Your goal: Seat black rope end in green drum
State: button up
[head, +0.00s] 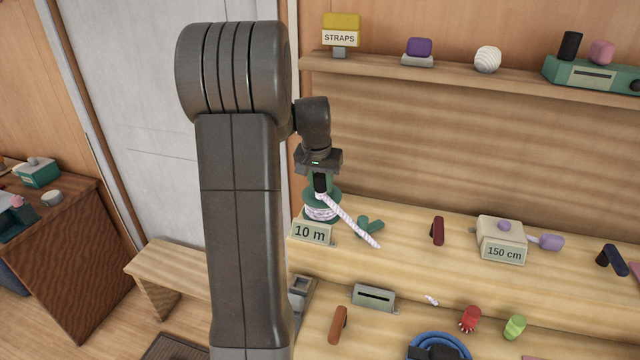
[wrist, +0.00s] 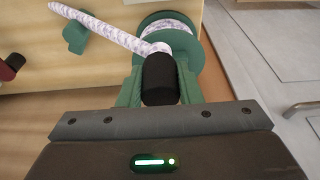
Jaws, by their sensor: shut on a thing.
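My gripper (head: 319,183) is over the green drum (head: 334,192) at the shelf's left end. It is shut on the black rope end (wrist: 160,80), a dark cylinder between its green fingers in the wrist view. Pale rope (head: 350,221) runs from there down to the right, with its far part over the shelf. In the wrist view the drum (wrist: 199,50) lies just beyond the black end and carries wound pale rope (wrist: 168,24). The black end overlaps the drum's edge in this view; I cannot tell whether they touch.
A "10 m" sign (head: 311,232) stands in front of the drum. A green piece (head: 370,226) lies by the rope, with a dark red piece (head: 437,230) and a "150 cm" box (head: 502,250) farther right. An upper shelf (head: 480,87) runs above.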

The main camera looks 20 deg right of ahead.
jog(key=shift+w+d+p, duration=0.3)
jog(key=shift+w+d, duration=0.05)
jog(key=shift+w, duration=0.4)
jog(key=shift+w+d+p, duration=0.3)
jog(key=shift+w+p, duration=0.05)
jog(key=shift+w, duration=0.4)
jog(key=shift+w+d+p, duration=0.3)
jog(key=shift+w+d, duration=0.05)
jog(key=shift+w, duration=0.4)
jog(key=shift+s+b+x, duration=0.1)
jog(key=shift+b+x, duration=0.35)
jog(key=shift+x, duration=0.2)
jog(key=shift+s+b+x, duration=0.15)
jog(key=shift+b+x, duration=0.3)
jog(key=shift+x, duration=0.2)
dwell(0.6)
jog(key=o, duration=1.2)
jog(key=shift+a+f, duration=0.1)
jog(key=shift+a, duration=0.1)
jog(key=b+v, duration=0.2)
jog(key=v, duration=1.2)
jog(key=shift+f, duration=0.1)
jog(key=shift+f, duration=0.15)
jog(key=p+x, duration=0.2)
jog(key=x, duration=1.1)
jog(key=shift+w+d+f, duration=0.1)
jog(key=shift+f, duration=0.05)
